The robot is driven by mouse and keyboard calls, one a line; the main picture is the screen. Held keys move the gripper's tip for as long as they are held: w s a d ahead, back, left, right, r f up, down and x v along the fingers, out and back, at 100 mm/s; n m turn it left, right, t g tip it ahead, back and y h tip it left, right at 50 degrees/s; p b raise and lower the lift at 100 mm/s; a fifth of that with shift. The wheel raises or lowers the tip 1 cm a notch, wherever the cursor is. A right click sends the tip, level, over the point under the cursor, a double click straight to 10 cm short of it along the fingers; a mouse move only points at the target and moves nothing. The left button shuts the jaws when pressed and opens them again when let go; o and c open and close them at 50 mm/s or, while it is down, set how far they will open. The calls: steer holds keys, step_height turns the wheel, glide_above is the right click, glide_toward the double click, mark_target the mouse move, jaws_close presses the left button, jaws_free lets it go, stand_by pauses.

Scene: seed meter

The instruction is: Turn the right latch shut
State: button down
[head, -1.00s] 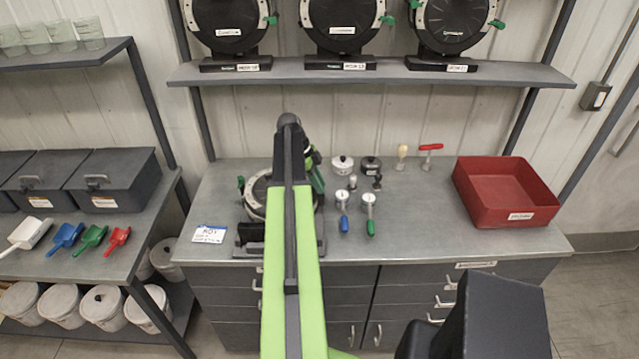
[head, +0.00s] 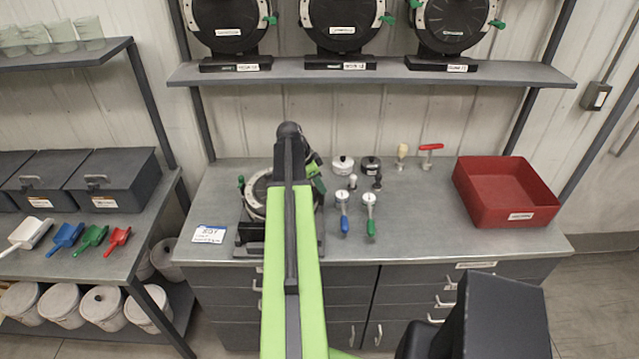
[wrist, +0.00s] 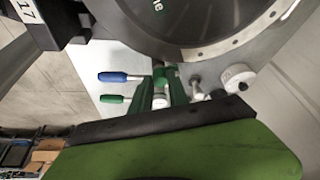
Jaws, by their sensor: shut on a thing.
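The seed meter (head: 256,203) stands on the bench, partly hidden behind my arm; its pale ring and left green latch (head: 241,183) show. In the wrist view its dark round face (wrist: 200,25) fills the top. The right latch (wrist: 164,74) is a small green piece at the disc's edge, between my fingertips. My gripper (wrist: 164,82) is shut on it. In the head view my gripper (head: 317,175) is at the meter's right side, and the right latch is hidden there by my arm. How far the latch is turned I cannot tell.
A red tray (head: 506,192) is at the bench's right. A paper card (head: 209,234) lies left. The bench's front right is clear.

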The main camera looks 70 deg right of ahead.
steer(key=n+t, duration=0.1)
steer(key=n, duration=0.2)
steer(key=n+t+h, duration=0.1)
steer(key=n, duration=0.2)
steer(key=shift+s+a, duration=0.1)
steer(key=shift+a, duration=0.1)
steer(key=n+t, duration=0.1)
steer(key=n, duration=0.2)
steer(key=n+t, duration=0.1)
steer(key=n, duration=0.2)
steer(key=shift+s+h, duration=0.1)
steer(key=shift+h, duration=0.2)
steer(key=c, duration=1.3)
jaws_free()
steer(key=shift+o, duration=0.2)
